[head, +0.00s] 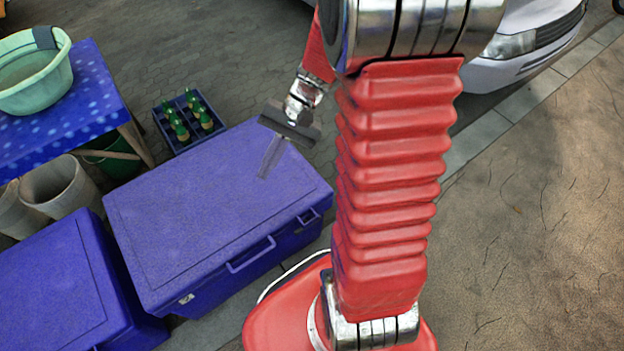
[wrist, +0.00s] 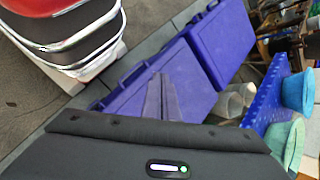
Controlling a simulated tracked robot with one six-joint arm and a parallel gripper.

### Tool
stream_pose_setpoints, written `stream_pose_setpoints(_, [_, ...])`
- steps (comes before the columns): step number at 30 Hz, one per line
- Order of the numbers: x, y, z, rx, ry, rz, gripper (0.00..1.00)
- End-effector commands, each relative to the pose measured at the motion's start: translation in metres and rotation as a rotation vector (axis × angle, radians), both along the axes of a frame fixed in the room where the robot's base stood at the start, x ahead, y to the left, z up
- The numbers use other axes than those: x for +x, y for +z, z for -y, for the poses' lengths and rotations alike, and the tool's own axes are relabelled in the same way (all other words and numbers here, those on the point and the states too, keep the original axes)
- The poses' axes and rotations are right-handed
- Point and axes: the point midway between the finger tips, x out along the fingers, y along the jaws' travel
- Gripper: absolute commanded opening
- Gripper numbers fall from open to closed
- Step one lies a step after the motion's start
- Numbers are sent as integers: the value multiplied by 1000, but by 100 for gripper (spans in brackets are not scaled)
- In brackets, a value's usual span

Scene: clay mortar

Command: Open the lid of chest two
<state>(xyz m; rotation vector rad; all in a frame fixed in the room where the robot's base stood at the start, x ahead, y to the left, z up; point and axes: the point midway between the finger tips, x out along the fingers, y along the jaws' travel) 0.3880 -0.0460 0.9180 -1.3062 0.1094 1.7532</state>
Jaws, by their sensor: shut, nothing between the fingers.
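Two blue-purple chests stand side by side, both with lids shut. The larger one in the head view (head: 190,220) is near the middle, with a handle (head: 250,254) and a latch on its front side. The other chest (head: 60,285) is partly cut off at the lower left. I cannot read which is chest two. In the wrist view, the near chest (wrist: 195,82) and the farther one (wrist: 226,38) both show. My gripper (head: 265,174) is shut and empty, pointing down over the back right part of the middle chest's lid. Its fingers also show in the wrist view (wrist: 160,82). Whether they touch the lid is unclear.
A crate of green bottles (head: 188,120) stands behind the middle chest. A blue-clothed table (head: 95,105) with a green basin (head: 35,75) is at the left, with pale buckets (head: 60,187) below. A car (head: 520,45) is at the back right. The paving at right is clear.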

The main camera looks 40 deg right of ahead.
Motion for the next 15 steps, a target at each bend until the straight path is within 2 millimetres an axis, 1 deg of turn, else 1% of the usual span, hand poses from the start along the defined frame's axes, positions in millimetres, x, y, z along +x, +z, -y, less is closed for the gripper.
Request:
stream_pose_setpoints(1, [2, -9, 5, 32, -31, -22, 0])
stream_pose_setpoints(8, [15, -44, 22, 180, -168, -91, 0])
stream_pose_setpoints(15, [25, -82, 43, 334, -320, -149, 0])
